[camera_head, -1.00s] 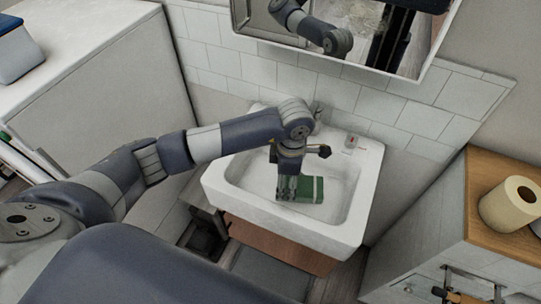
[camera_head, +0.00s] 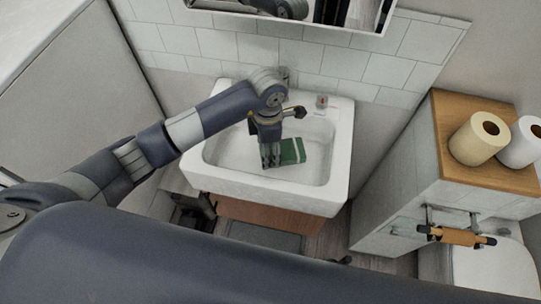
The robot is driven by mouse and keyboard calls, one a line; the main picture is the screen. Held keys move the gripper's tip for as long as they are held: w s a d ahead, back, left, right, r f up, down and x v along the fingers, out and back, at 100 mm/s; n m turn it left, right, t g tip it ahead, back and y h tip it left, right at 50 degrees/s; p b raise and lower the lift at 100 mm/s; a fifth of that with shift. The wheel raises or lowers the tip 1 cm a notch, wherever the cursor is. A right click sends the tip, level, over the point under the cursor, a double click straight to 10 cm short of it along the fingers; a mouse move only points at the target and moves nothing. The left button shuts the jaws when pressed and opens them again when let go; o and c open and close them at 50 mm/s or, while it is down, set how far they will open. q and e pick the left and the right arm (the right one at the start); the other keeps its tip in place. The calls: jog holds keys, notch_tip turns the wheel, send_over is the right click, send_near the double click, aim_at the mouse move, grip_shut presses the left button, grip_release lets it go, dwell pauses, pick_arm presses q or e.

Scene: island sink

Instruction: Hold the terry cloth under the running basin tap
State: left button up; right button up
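The green terry cloth (camera_head: 291,151), with a pale stripe near its right end, is in the white basin (camera_head: 343,150). My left gripper (camera_head: 270,160) reaches down into the basin, with its fingers over the cloth's left end. The fingers overlap the cloth, and I cannot tell whether they are shut on it. I also cannot tell whether the cloth rests on the basin floor. The tap (camera_head: 284,76) at the back of the basin is mostly hidden behind my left wrist. No running water can be made out. My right gripper is not in view.
A tiled wall (camera_head: 255,47) and a mirror (camera_head: 345,14) stand behind the basin. At right, a wooden-topped ledge (camera_head: 455,110) holds toilet rolls (camera_head: 476,139), with a roll holder (camera_head: 455,236) below. A small item (camera_head: 321,101) sits on the basin's back rim.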

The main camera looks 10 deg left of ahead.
pick_arm(q)
jog(key=w, duration=0.1)
jog(key=w+a+b, duration=0.1)
jog(key=w+f, duration=0.1)
jog(key=shift+a+b, duration=0.25)
jog(key=shift+b, duration=0.1)
jog(key=w+a+b, duration=0.2)
jog(key=w+b, duration=0.2)
jog(key=w, duration=0.1)
jog(key=shift+w+a+f+b, duration=0.3)
jog(key=shift+a+f+b, duration=0.05)
jog(key=shift+a+f, duration=0.1)
jog(key=shift+s+d+p, duration=0.6)
jog(key=shift+s, duration=0.6)
jog(key=shift+s+d+p, duration=0.55)
jog(key=shift+s+d, duration=0.1)
jog(key=shift+s, duration=0.55)
jog(key=shift+s+d+p, duration=0.6)
jog(key=shift+s, duration=0.6)
